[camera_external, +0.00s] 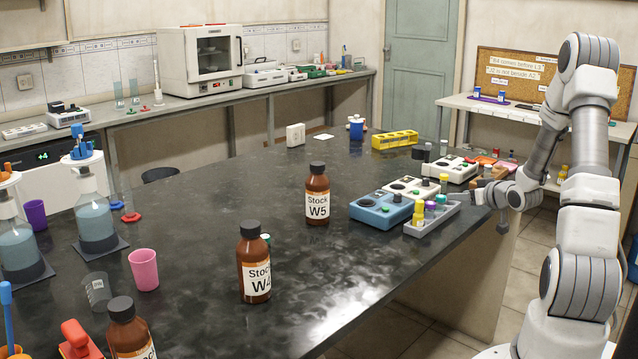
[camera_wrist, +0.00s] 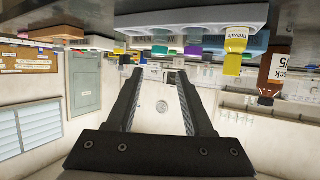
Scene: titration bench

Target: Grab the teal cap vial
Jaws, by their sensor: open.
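In the external view, a teal cap vial (camera_external: 441,200) stands in a grey rack (camera_external: 412,233) near the table's right edge. A purple cap vial (camera_external: 430,208) and a yellow cap vial (camera_external: 418,209) stand beside it in the same rack. My gripper (camera_external: 481,197) is just right of the rack, turned sideways toward it, apart from the vials. In the wrist view, which is upside down, my gripper (camera_wrist: 158,78) has its two fingers spread with nothing between them.
Brown bottles W5 (camera_external: 317,196) and W4 (camera_external: 254,266) stand further left. A white block (camera_external: 446,170) lies behind the rack. The dark tabletop (camera_external: 350,270) in front is clear.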

